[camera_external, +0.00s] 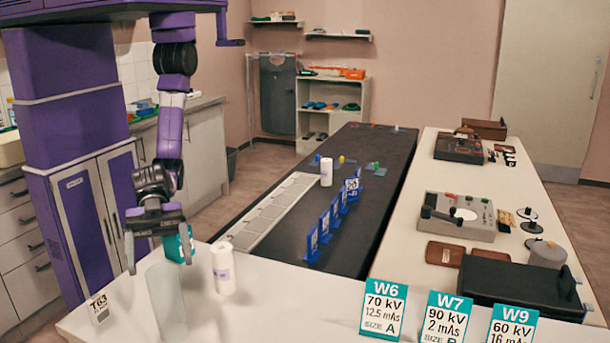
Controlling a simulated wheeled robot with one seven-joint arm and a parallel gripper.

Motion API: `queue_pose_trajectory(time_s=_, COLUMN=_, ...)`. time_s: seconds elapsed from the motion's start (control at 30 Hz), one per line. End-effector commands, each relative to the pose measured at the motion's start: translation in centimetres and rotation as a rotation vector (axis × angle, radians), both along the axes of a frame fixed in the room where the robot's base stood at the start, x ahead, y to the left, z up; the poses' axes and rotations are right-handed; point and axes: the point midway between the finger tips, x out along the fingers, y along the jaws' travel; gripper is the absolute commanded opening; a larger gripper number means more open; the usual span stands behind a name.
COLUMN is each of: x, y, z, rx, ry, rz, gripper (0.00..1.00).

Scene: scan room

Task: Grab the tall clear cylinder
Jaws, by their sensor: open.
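The tall clear cylinder (168,302) stands upright near the front left of the white table. It is pale, see-through and faintly outlined. My gripper (160,266) points down with its fingers spread, one to each side of the cylinder's top in the picture. The fingertips are about level with its upper rim. I see no finger clearly touching it, and from this one view I cannot tell whether the rim is between the fingers in depth.
A white roll (223,270) stands just right of the cylinder. A teal item (178,246) shows behind my gripper. A small T63 card (99,308) is at left. W6 (383,309), W7 (446,317) and W9 (512,324) cards stand at right. The table between roll and W6 is clear.

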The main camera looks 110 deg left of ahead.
Motion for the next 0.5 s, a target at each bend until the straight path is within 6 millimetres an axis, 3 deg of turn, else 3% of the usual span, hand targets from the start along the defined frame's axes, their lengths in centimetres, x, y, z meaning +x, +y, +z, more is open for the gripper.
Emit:
queue_pose_trajectory(time_s=0.17, x=-1.1, y=0.6, z=-3.1, rx=0.059, ry=0.044, rz=0.005, gripper=0.79)
queue_pose_trajectory(time_s=0.5, x=0.6, y=-1.0, z=-4.1, rx=0.063, ry=0.047, rz=0.007, gripper=0.79)
